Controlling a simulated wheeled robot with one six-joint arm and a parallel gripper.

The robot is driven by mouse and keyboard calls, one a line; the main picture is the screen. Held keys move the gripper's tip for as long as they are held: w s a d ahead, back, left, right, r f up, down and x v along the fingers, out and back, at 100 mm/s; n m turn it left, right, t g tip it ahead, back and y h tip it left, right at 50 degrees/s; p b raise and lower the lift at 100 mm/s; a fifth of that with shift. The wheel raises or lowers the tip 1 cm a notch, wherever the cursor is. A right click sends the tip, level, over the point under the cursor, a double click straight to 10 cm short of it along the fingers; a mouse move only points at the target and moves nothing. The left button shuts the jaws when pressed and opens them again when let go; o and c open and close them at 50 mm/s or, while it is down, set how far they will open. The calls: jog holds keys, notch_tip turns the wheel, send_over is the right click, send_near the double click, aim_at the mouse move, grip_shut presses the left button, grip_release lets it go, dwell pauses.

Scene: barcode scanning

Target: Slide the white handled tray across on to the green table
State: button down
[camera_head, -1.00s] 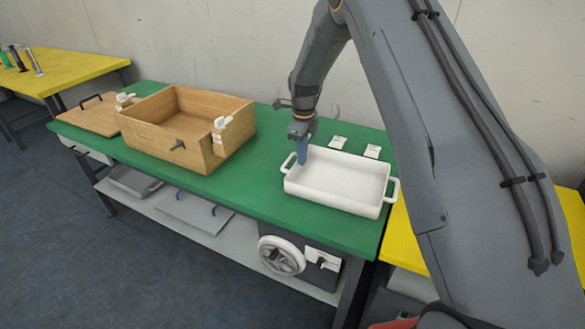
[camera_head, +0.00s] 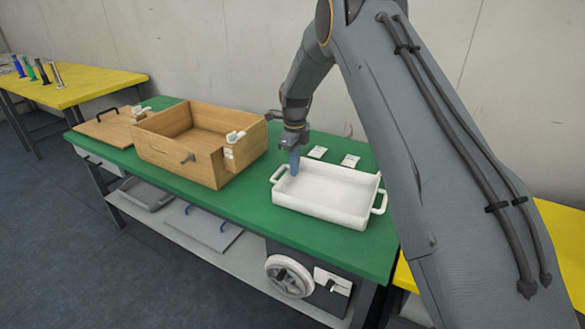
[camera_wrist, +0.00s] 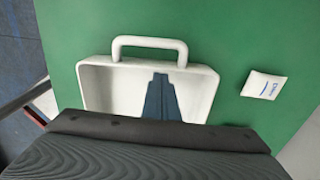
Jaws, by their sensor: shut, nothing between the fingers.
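The white handled tray (camera_head: 325,219) sits on the green table (camera_head: 232,212), towards its right end, with a handle at each short end. My gripper (camera_head: 294,167) points down with its blue fingers shut and empty, inside the tray near its left end. In the wrist view the tray (camera_wrist: 100,90) shows one handle at the top, and my blue fingertips (camera_wrist: 161,80) lie over the tray floor just inside the handle-side wall. I cannot tell whether they touch the wall or floor. The tray's other end is hidden there by my wrist.
A wooden box (camera_head: 180,160) with white clamps stands left of the tray, with a wooden lid (camera_head: 105,127) beyond it. Two small white packets (camera_head: 350,160) lie behind the tray. Yellow tables (camera_head: 85,88) stand at left and right. Green surface is free between box and tray.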

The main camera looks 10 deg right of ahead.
jog(key=s+d+p, duration=0.1)
jog(key=s+d, duration=0.1)
jog(key=shift+s+d+r+p, duration=0.1)
jog(key=shift+d+r+p, duration=0.1)
jog(key=shift+d+p, duration=0.2)
notch_tip(320, 180, up, 9)
jog(key=b, duration=0.2)
jog(key=s+d+r+n, duration=0.1)
jog(key=s+d+n, duration=0.1)
jog(key=s+n, duration=1)
jog(key=s+d+n, duration=0.1)
jog(key=s+n, duration=1.2)
jog(key=s, duration=1.4)
jog(key=shift+s+d+r+p, duration=0.25)
jog(key=shift+d+r+p, duration=0.1)
jog(key=shift+d+p, duration=0.05)
